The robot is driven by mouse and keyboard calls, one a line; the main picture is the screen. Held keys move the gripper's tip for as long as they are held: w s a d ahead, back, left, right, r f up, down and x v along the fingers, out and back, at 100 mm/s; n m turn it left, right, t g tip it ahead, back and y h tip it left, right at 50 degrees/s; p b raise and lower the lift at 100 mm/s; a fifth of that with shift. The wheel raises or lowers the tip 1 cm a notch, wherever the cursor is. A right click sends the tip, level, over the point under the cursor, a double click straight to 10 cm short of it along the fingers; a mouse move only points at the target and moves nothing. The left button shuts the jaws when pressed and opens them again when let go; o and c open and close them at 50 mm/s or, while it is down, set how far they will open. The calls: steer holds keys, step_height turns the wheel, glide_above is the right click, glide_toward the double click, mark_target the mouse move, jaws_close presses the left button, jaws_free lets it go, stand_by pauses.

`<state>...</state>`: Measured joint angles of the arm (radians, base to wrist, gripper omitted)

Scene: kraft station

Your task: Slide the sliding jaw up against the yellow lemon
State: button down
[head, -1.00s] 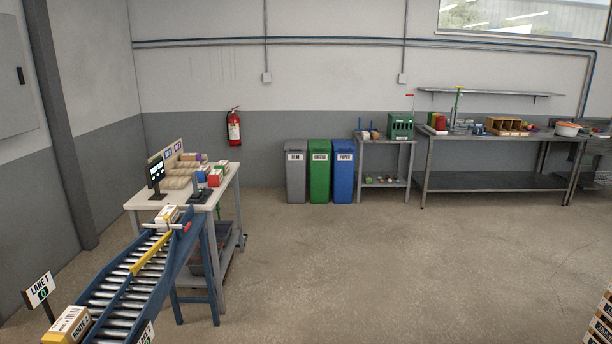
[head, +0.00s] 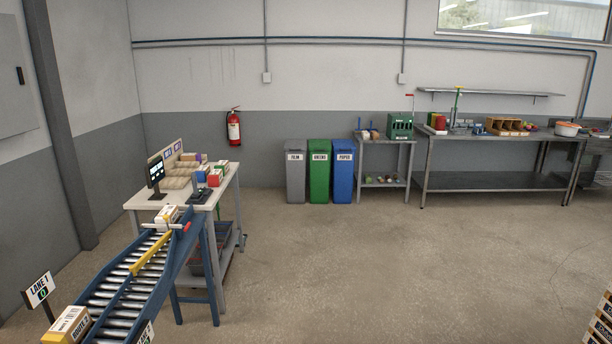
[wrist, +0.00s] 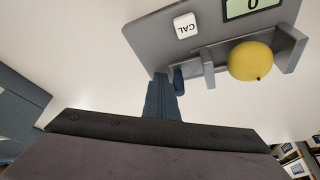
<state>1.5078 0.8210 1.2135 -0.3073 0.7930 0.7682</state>
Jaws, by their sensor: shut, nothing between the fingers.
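The yellow lemon (wrist: 250,61) sits in the wrist view against the grey fixed jaw (wrist: 290,48) on its right. The grey sliding jaw (wrist: 208,69) stands to the lemon's left, with a narrow gap between them. A small dark blue tab (wrist: 178,79) is at the sliding jaw's left side. My gripper (wrist: 163,84) is shut and empty, its blue-grey fingertips beside this tab; I cannot tell whether they touch it. The grey gauge body (wrist: 160,38) carries the jaws. My gripper does not show in the head view.
The gauge has a white CAL button (wrist: 185,26) and a green display (wrist: 252,7). A pale surface lies around it. In the head view a roller conveyor (head: 125,285) and a packing table (head: 228,190) stand left, a steel bench (head: 500,138) right, with open floor between.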

steer(key=shift+w, duration=1.8)
steer(key=shift+s, duration=0.4)
stand_by(0.6)
steer(key=shift+r+p, duration=2.2)
steer(key=shift+r, duration=1.35)
